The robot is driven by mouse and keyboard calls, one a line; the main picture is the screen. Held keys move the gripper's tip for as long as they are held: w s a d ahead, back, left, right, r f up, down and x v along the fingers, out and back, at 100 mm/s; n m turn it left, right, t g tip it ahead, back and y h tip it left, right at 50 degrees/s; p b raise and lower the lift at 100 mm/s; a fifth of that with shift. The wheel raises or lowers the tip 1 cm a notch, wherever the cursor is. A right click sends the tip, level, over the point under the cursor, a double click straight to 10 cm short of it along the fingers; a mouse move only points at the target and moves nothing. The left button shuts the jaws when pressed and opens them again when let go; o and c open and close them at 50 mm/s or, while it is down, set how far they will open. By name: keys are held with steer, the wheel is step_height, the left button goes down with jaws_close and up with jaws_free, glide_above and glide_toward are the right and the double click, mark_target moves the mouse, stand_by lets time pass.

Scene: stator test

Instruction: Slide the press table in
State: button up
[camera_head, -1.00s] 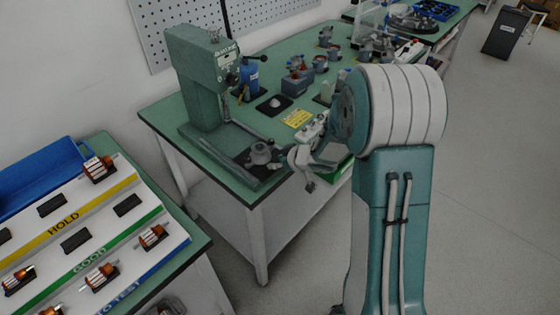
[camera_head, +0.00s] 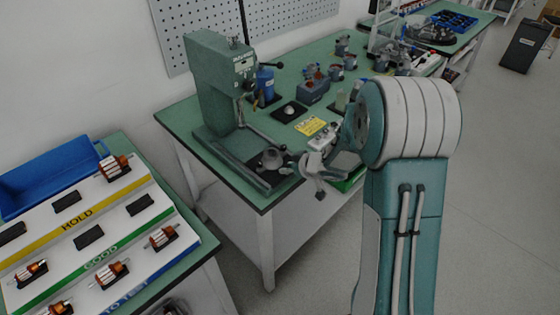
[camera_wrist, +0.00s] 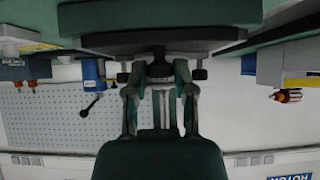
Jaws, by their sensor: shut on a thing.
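The green press (camera_head: 222,85) stands on the near end of the green workbench. Its low sliding table (camera_head: 250,178) reaches out toward the bench's front edge. My gripper (camera_head: 293,164) is at this outer end, beside the fixture. In the wrist view, upside down, my gripper (camera_wrist: 160,84) is shut on a dark part at the edge of a dark plate (camera_wrist: 160,42), which looks like the press table's front. The exact contact is partly hidden.
A sorting rack (camera_head: 75,222) with rotors and a blue bin (camera_head: 48,185) stands at the lower left.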

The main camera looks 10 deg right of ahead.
mark_target(267, 150)
steer(key=shift+w+a+f, duration=0.1)
steer(key=shift+w+a, duration=1.25)
steer(key=shift+w, duration=0.5)
steer(key=shift+w+a+r, duration=0.1)
steer(key=shift+w+a, duration=1.2)
steer(key=shift+w, duration=0.5)
steer(key=shift+w+a+f, duration=0.1)
steer(key=shift+w+a, duration=1.25)
steer(key=shift+w, duration=0.5)
steer(key=o, duration=0.5)
steer(key=shift+o, duration=0.2)
steer(key=shift+v, duration=3.05)
